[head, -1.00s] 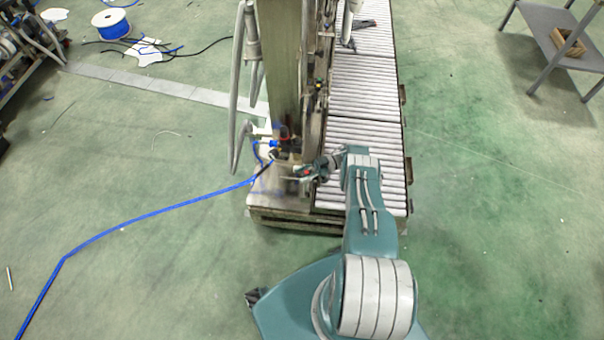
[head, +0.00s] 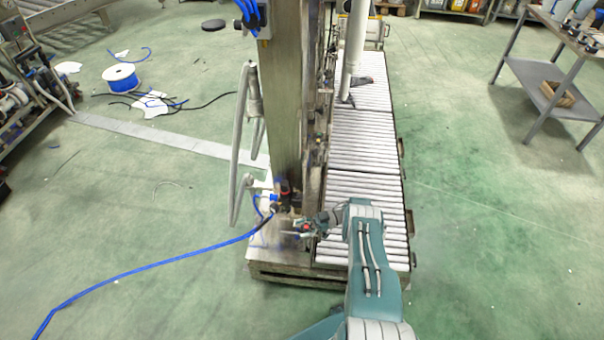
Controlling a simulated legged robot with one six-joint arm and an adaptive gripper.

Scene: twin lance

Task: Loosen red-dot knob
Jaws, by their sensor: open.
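My gripper (head: 295,234) is at the end of my teal arm, low over the machine's base plate (head: 265,255) and in front of the metal column (head: 288,120). It is open, and nothing shows between its fingers. A small dark fitting with a red part (head: 285,187) sits at the foot of the column, a little above and left of my gripper. A red dot on a knob is too small to make out, so I cannot tell which part is the red-dot knob.
A blue hose (head: 150,268) runs from the column's foot across the floor. A roller conveyor (head: 365,140) stands right of the column. A bent grey handle (head: 240,140) is on its left. A grey table (head: 550,80) is at upper right. The green floor is mostly clear.

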